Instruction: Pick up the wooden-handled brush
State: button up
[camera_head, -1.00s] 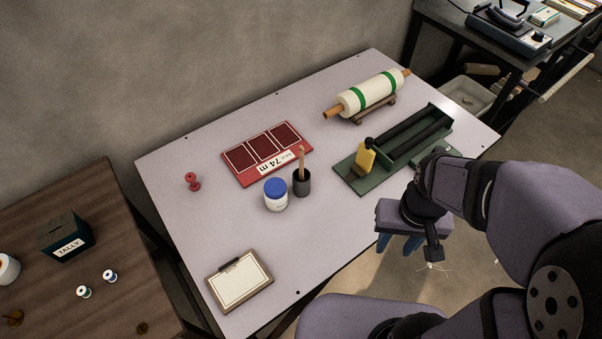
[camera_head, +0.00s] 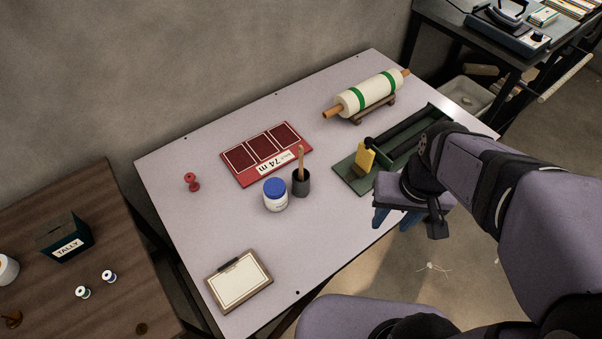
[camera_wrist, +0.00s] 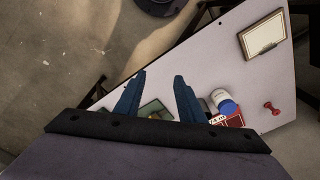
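The wooden-handled brush (camera_head: 301,160) stands upright in a small dark cup (camera_head: 301,185) on the pale table. Its light wooden handle shows above the rim; its lower end is hidden in the cup. My gripper (camera_head: 393,222) is near the table's front edge, right of the cup and well apart from it. In the wrist view, the two blue fingers of my gripper (camera_wrist: 158,88) are spread with nothing between them. The brush itself cannot be made out in the wrist view.
A white jar with a blue lid (camera_head: 275,194) stands just left of the cup. A red board (camera_head: 240,174) lies behind. A green tray (camera_head: 345,174) with a yellow scraper (camera_head: 365,158) is at right. Table (camera_head: 330,225) is clear in front.

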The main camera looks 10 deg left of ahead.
jog(key=w+a+r+m+t+h+b, duration=0.1)
jog(key=w+a+r+m+t+b, duration=0.2)
jog(key=w+a+t, duration=0.8)
jog(key=w+a+r+m+t+b, duration=0.1)
jog(key=w+a+r+t+b, duration=0.3)
jog(key=w+a, duration=1.35)
jog(key=m+g+h+b, duration=0.3)
jog(key=m+h, duration=0.2)
jog(key=h, duration=0.7)
send_over(300, 148)
jog(key=v, duration=0.4)
notch_tip(300, 148, down, 8)
jog(key=shift+w+d+f+p, duration=0.25)
jog(key=shift+w+d+f, duration=0.25)
jog(key=shift+f, duration=0.25)
jog(key=shift+w+d+f+p, duration=0.2)
jog(key=shift+w+d+f, duration=0.3)
jog(key=shift+f, duration=0.25)
jog(key=shift+w+d+f+p, duration=0.25)
jog(key=shift+w+d+f, duration=0.25)
jog(key=shift+f, duration=0.25)
jog(key=shift+f+p+x, duration=0.1)
jog(key=shift+p+x, duration=0.25)
jog(key=shift+x, duration=0.65)
jog(key=shift+f+p+x, duration=0.15)
jog(key=shift+p+x, duration=0.15)
jog(key=shift+x, duration=0.7)
grip_shut()
